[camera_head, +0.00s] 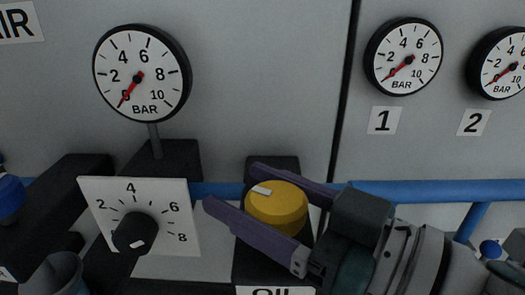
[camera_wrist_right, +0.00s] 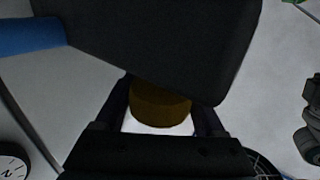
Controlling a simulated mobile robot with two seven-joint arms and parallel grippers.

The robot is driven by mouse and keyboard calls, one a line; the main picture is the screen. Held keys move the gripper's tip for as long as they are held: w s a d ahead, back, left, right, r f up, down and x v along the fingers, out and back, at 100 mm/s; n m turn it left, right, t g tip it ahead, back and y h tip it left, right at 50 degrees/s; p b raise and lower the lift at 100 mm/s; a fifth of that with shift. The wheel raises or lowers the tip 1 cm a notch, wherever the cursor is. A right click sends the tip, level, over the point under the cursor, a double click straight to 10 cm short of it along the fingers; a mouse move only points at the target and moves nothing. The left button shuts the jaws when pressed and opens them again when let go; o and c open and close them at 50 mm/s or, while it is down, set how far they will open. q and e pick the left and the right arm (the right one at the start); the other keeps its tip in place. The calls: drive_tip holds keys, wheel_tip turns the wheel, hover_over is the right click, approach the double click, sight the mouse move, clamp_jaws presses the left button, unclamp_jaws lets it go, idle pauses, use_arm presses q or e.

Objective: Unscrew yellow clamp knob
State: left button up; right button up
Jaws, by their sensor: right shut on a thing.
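The yellow clamp knob (camera_head: 276,207) is round, with a white mark on its top, and sits on a black block (camera_head: 272,170) above an "OIL" label. My right gripper (camera_head: 232,190) comes in from the right with one purple finger on each side of the knob. It is shut on the knob. In the right wrist view the knob (camera_wrist_right: 160,103) shows dark yellow between the two fingers, partly covered by a large black shape. My left gripper is not in view.
A white dial plate (camera_head: 181,190) with a black knob (camera_head: 135,233) stands left of the yellow knob. A large pressure gauge (camera_head: 142,74) is above it. A blue pipe (camera_head: 435,191) runs behind my right gripper. Gauges 1 (camera_head: 404,57) and 2 (camera_head: 503,63) are at upper right.

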sight(246, 208)
drive_tip(key=n+g+y, duration=0.1)
drive_tip(key=g, duration=0.1)
drive_tip(key=n+g+y+b, duration=0.1)
drive_tip(key=g, duration=0.1)
drive_tip(key=shift+s+f+n, duration=0.15)
drive_tip(key=shift+f+n, duration=0.05)
drive_tip(key=shift+n, duration=0.2)
drive_tip(key=n+g+b, duration=0.2)
drive_tip(key=g+b, duration=0.1)
drive_tip(key=s+n+g+b, duration=0.1)
drive_tip(key=n+g+b, duration=0.1)
drive_tip(key=g+b, duration=0.2)
drive_tip(key=n+g+b, duration=0.3)
drive_tip(key=b, duration=0.1)
drive_tip(key=shift+s+a+f+g+y, duration=0.25)
drive_tip(key=shift+s+g+y, duration=0.05)
drive_tip(key=shift+s+g, duration=0.1)
drive_tip(key=shift+s+r+n+g+b, duration=0.25)
drive_tip(key=shift+n+g+b, duration=0.35)
drive_tip(key=shift+g+b, duration=0.45)
drive_tip(key=shift+r, duration=0.1)
drive_tip(key=o, duration=1.3)
drive_tip(key=shift+o, duration=0.2)
drive_tip(key=shift+r, duration=0.1)
drive_tip(key=shift+r, duration=0.5)
wheel_tip(246, 208, up, 19)
drive_tip(key=b, duration=0.1)
